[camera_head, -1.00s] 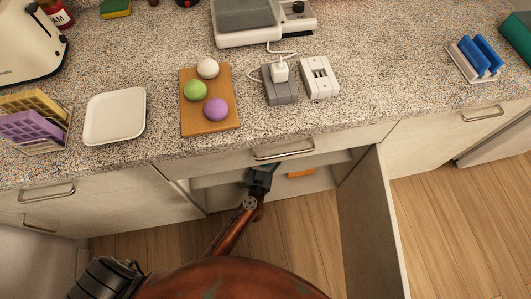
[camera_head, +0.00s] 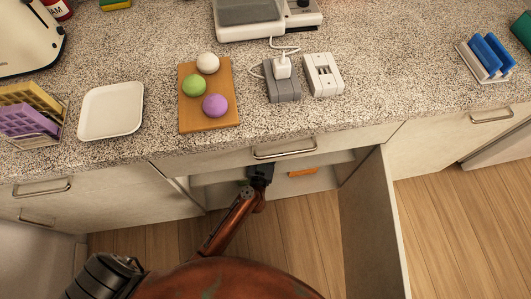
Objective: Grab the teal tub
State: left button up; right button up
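One of my arms, which looks like the left, reaches into the open lower cabinet. Its dark gripper (camera_head: 261,174) is at the cabinet opening, just below the counter drawer. Its fingers point inward and are hidden by the gripper body and the cabinet's upper edge, so I cannot tell whether they are open, shut or holding something. No teal tub shows clearly inside the cabinet; that spot is dark and covered by the gripper. A teal-green object (camera_head: 521,30) is cut off at the far right end of the counter; I cannot tell its shape. My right gripper is not in view.
An open cabinet door (camera_head: 368,225) stands out to the right of the arm. An orange item (camera_head: 303,172) lies in the cabinet right of the gripper.

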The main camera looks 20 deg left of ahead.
pick_arm(q)
jog(key=c, duration=0.5)
jog(key=shift+c, duration=1.2)
